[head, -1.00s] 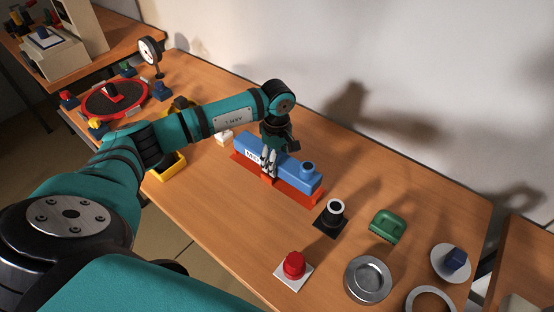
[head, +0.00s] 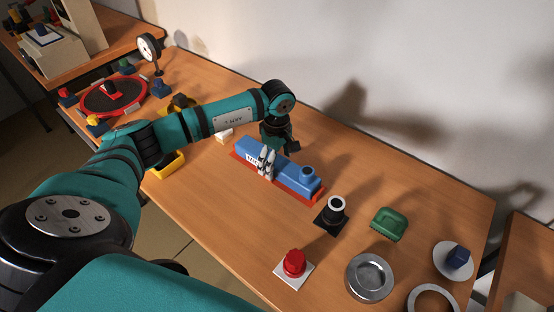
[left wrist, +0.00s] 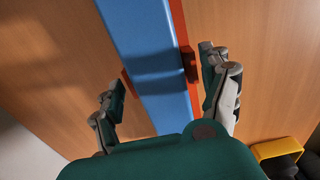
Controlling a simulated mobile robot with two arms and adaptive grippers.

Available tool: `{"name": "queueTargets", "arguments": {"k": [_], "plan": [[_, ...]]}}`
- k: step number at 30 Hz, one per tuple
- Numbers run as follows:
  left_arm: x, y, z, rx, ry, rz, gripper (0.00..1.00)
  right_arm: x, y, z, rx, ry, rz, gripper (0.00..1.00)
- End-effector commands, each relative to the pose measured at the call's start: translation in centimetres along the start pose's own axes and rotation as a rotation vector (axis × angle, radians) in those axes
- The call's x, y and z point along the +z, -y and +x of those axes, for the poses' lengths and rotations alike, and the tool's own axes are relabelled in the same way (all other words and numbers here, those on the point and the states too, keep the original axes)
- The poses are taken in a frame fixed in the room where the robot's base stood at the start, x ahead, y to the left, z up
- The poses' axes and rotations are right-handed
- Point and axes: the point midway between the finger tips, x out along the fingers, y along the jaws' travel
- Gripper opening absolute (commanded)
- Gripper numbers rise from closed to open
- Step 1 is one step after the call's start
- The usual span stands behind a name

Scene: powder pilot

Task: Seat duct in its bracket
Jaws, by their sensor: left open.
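The blue duct (head: 285,173) has a white label and a round port at its right end. It lies lengthwise along the red-orange bracket (head: 237,156) on the table. It looks low in the bracket, but whether it sits fully down cannot be told. My left gripper (head: 267,174) is open at the duct's middle, with a finger on either side. In the left wrist view, the duct (left wrist: 140,30) passes between the open fingers (left wrist: 160,68), with gaps at both sides. The bracket's red edge (left wrist: 182,28) and side tabs show beside it. My right gripper is out of view.
A black holder (head: 332,215) stands near the duct's right end. A red button (head: 294,262), metal dish (head: 369,278) and green object (head: 389,223) lie farther right. A yellow bin (head: 170,166) is left of the duct, partly behind my arm. Bare table lies in front.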

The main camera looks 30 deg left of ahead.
Motion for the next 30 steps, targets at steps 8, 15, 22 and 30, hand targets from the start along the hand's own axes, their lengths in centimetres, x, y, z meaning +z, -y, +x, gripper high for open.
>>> {"name": "queueTargets", "arguments": {"k": [8,15,22,30], "plan": [[-0.1,-0.1,-3.0,0.005,-0.001,-0.001,0.79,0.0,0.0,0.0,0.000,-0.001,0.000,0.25],[-0.1,-0.1,-8.2,0.005,0.000,0.000,0.79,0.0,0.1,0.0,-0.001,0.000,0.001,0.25],[0.0,-0.1,-11.4,0.003,0.000,0.000,0.79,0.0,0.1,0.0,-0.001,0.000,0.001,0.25],[0.0,0.0,-12.0,0.000,0.000,0.000,0.79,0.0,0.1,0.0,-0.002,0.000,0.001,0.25]]}}
